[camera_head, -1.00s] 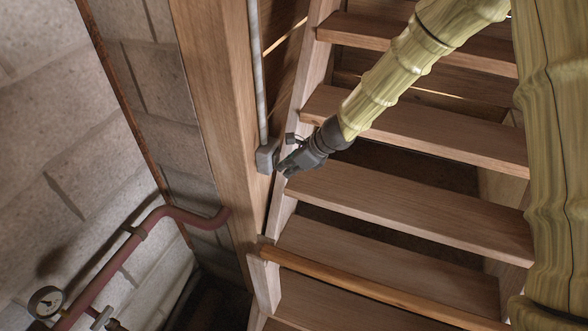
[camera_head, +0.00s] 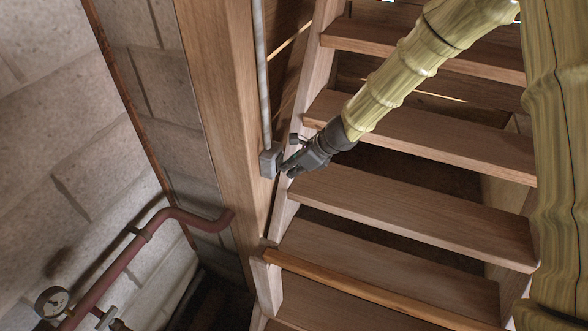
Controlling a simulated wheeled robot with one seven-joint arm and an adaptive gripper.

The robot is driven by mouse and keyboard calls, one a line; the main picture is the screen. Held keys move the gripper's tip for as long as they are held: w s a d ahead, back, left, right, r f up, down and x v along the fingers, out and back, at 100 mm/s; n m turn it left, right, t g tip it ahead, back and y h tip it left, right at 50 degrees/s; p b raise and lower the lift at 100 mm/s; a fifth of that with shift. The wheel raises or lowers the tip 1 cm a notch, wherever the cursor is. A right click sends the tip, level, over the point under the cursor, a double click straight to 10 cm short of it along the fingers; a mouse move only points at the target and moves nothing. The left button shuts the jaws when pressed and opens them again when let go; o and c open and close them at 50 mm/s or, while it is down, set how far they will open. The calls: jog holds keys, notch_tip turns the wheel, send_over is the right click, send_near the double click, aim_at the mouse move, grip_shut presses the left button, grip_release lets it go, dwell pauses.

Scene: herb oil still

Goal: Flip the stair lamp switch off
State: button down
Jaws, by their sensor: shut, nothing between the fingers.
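The stair lamp switch appears as a small grey box (camera_head: 269,161) at the lower end of a grey conduit, on the wooden post beside the stairs. Its lever is too small to make out. My gripper (camera_head: 286,169) is dark grey and shut with nothing in it. Its fingertips are just right of the box, very close to it; I cannot tell whether they touch. The gripper and wrist hide part of the space by the box's right side.
Wooden stair treads (camera_head: 410,207) rise under and beside my arm. The wooden post (camera_head: 222,95) stands left of the stairs. A red pipe (camera_head: 128,250) with a gauge (camera_head: 52,302) runs along the block wall (camera_head: 60,140) at the lower left.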

jog(key=s+d+r+b, duration=0.1)
jog(key=s+d+r, duration=0.1)
jog(key=d, duration=0.3)
jog(key=s+d+r, duration=0.2)
jog(key=d+r, duration=0.1)
jog(key=d, duration=0.3)
jog(key=shift+s+r+b, duration=0.25)
jog(key=shift+r+b, duration=0.05)
jog(key=shift+b, duration=0.1)
jog(key=shift+r, duration=0.1)
dwell(0.3)
